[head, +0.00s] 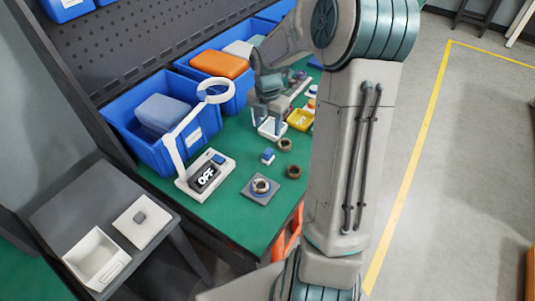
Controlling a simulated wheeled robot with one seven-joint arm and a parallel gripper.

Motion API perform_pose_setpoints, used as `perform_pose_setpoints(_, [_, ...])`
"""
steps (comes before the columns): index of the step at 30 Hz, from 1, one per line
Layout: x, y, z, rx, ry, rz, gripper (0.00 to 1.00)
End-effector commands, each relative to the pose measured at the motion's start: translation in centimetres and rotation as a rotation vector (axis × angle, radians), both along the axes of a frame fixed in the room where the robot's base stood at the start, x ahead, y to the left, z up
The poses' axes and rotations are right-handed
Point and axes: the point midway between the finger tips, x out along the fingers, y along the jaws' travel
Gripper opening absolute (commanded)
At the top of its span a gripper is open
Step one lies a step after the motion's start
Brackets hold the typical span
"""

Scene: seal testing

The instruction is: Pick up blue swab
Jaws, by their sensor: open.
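A small blue-and-white block (268,156) stands on the green bench top, in front of my gripper; I cannot tell for sure if it is the blue swab. My gripper (269,120) points down with its fingers apart, over or just behind a small white tray (270,129). Nothing clear shows between the fingers. What lies in the tray is too small to tell. My arm hides part of the bench to the right.
A yellow tray (300,120) stands right of the white one. Brown rings (293,172), a grey plate with a ring (261,188) and a lamp device reading OFF (205,176) stand nearer. Blue bins (152,140) line the back. A grey side table (65,208) stands left.

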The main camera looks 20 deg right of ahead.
Motion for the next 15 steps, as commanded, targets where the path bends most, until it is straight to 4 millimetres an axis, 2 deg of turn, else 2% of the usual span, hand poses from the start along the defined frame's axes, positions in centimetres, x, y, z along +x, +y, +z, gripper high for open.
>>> perform_pose_setpoints(9, [0.0,0.1,-5.8,0.005,0.006,0.014,0.53])
perform_pose_setpoints(15, [0.0,0.0,-8.1,0.003,0.002,0.012,0.53])
